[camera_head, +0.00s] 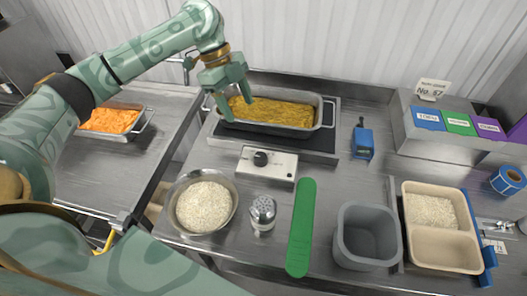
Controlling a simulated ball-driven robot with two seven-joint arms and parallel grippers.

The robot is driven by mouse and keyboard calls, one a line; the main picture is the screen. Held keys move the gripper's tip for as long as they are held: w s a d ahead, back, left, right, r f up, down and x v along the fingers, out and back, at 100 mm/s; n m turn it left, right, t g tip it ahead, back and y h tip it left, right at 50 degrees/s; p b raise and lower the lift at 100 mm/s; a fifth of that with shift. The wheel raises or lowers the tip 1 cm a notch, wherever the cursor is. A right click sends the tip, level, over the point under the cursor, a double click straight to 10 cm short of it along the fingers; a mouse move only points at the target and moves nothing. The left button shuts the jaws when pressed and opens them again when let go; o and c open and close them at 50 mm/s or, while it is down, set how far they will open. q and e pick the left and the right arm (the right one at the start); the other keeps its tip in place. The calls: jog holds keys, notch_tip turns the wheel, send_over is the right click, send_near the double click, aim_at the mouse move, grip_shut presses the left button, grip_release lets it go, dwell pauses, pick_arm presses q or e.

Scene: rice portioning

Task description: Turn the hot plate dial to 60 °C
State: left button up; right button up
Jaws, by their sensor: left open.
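The hot plate's control box (282,165) is a white panel at the front of the dark hot plate (325,157). Its black dial (261,158) sits on the left part of the panel; the dial's setting is too small to read. A grey pan (326,121) of yellow food stands on the hot plate. My left gripper (232,106) is open and empty, pointing down over the pan's left end, behind and above the dial and apart from it. My right gripper is not in view.
In front of the panel are a bowl of rice (203,205), a shaker (263,212) and a green spatula-like tool (301,230). A grey bin (366,235) and a beige two-part tray (441,249) stand at right. A blue device (362,141) lies beside the hot plate.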

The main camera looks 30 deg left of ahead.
aim_at(260, 156)
pick_arm(q)
jog(key=b+x, duration=0.4)
jog(key=x, duration=1.2)
jog(key=shift+f, duration=0.1)
jog(key=c, duration=1)
